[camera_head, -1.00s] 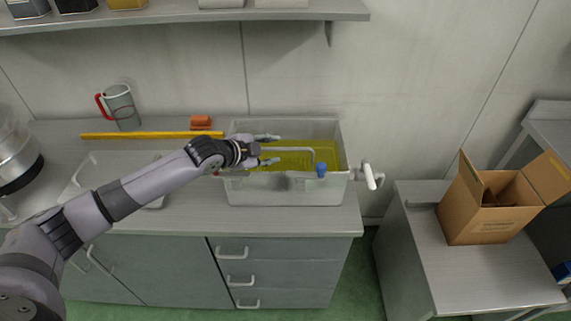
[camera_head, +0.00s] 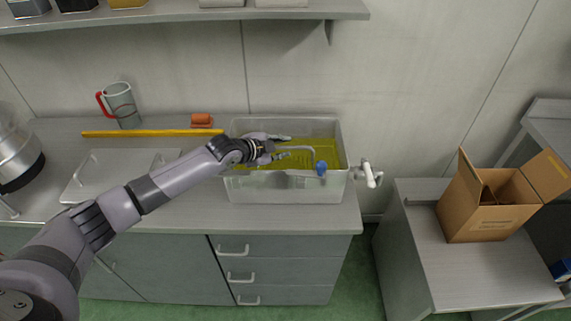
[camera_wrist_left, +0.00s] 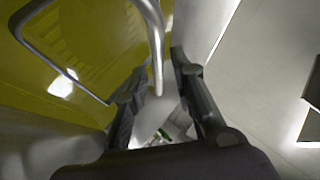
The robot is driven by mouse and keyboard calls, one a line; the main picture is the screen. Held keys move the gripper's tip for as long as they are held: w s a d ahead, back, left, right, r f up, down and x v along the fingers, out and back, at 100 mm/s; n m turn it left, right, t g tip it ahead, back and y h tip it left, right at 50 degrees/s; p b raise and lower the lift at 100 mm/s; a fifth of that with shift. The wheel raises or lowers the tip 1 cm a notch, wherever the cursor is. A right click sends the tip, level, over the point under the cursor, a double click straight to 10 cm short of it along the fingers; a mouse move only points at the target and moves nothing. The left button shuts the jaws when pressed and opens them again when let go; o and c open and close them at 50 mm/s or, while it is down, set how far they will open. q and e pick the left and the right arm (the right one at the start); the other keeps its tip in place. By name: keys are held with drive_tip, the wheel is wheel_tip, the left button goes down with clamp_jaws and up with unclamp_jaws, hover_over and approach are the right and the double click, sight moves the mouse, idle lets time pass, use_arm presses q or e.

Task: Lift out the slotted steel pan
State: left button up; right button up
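The slotted steel pan lies in yellow liquid in a clear tub (camera_head: 285,192). Its slots show faintly through the liquid in the left wrist view (camera_wrist_left: 95,45). A bent steel rod handle (camera_head: 301,149) rises above the liquid; it also shows in the left wrist view (camera_wrist_left: 152,28). My left gripper (camera_head: 283,146) is over the tub at the handle's left end. In the left wrist view my left gripper (camera_wrist_left: 162,95) has its two fingers apart, with the handle's rod running between them; I see no firm contact. My right gripper is out of view.
A flat lid (camera_head: 105,180) with handles lies left. A yellow bar (camera_head: 150,133), orange block (camera_head: 202,120) and jug (camera_head: 121,105) stand behind. An open carton (camera_head: 480,222) sits right.

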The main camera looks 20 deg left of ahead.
use_arm(q)
clamp_jaws()
